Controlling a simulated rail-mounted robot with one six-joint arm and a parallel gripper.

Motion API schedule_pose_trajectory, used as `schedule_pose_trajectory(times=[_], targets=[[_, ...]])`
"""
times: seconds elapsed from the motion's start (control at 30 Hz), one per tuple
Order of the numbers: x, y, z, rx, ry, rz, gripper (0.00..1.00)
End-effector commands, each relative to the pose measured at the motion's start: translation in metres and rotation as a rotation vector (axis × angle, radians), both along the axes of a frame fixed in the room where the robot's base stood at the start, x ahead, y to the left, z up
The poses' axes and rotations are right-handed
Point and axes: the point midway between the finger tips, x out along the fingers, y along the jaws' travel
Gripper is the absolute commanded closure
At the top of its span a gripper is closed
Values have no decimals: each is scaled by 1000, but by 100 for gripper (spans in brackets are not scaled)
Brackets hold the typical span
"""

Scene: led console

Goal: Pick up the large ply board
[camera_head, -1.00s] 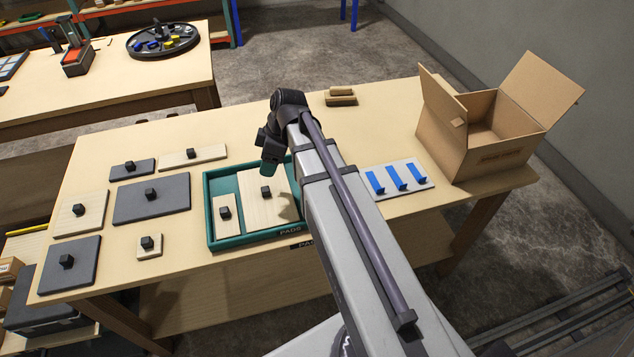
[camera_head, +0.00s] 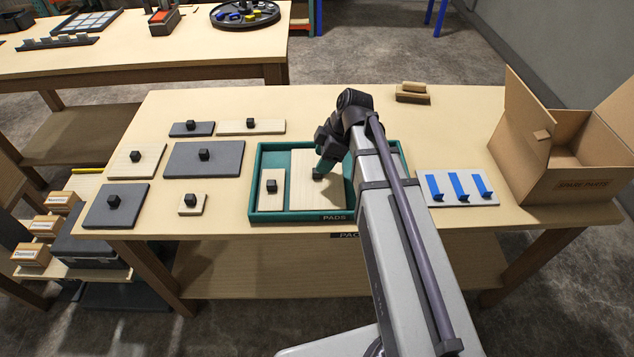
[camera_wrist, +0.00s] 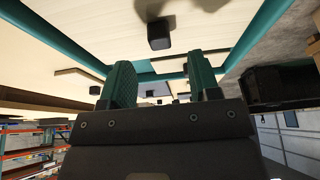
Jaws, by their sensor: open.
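The large ply board (camera_head: 305,193) is a pale wooden rectangle lying in a teal tray (camera_head: 270,216) marked PADS. Its black knob shows in the wrist view (camera_wrist: 158,35) and is hidden behind my gripper in the head view. My gripper (camera_head: 321,170) is low over this board, close to the knob. In the wrist view its two teal fingers (camera_wrist: 160,68) are apart with nothing between them, and the knob appears beyond their tips. I cannot tell the exact gap to the knob. A narrow ply board (camera_head: 271,181) with a black knob lies to the left in the tray.
Several grey and ply boards with knobs, including a large grey one (camera_head: 222,160), lie left of the tray. To the right are a plate with blue hooks (camera_head: 458,188) and an open cardboard box (camera_head: 570,165). Small wooden blocks (camera_head: 412,93) sit behind. The table's middle back is clear.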

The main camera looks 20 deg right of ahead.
Motion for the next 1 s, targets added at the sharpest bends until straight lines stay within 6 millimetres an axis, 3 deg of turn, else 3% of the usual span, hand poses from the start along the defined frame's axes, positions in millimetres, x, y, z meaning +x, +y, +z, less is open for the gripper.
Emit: schedule_pose_trajectory(times=[0.03,0.17,0.43,1.0], targets=[[0,3,-17,0,0,1,44],[2,11,-42,0,-1,2,44],[3,14,-41,0,0,0,44],[3,14,-41,0,0,0,98]])
